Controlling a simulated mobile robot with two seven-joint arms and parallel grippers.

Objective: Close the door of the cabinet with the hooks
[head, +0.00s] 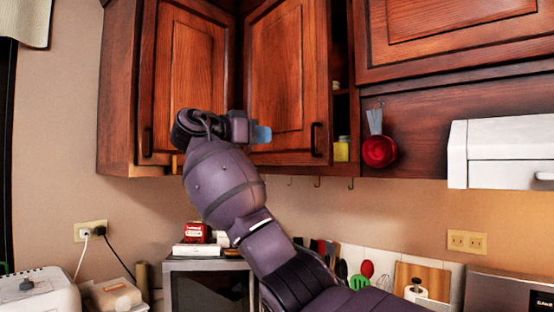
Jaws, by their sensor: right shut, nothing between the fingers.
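The wooden cabinet door (287,80) in the upper middle stands partly open. A gap on its right side shows the shelf inside, with a yellow jar (341,150). Its dark handle (317,138) is near the lower right edge. Several small hooks (318,183) hang under this cabinet. My right gripper (263,134) has blue fingertips and is shut and empty. It appears in front of the door's lower left part, left of the handle. I cannot tell whether it touches the door. My left gripper is out of view.
Another cabinet door (190,75) is on the left, partly hidden by my arm. A red pan (379,150) hangs right of the gap, and a white range hood (502,150) is further right. Utensils (360,275) and a toaster oven (208,285) are below.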

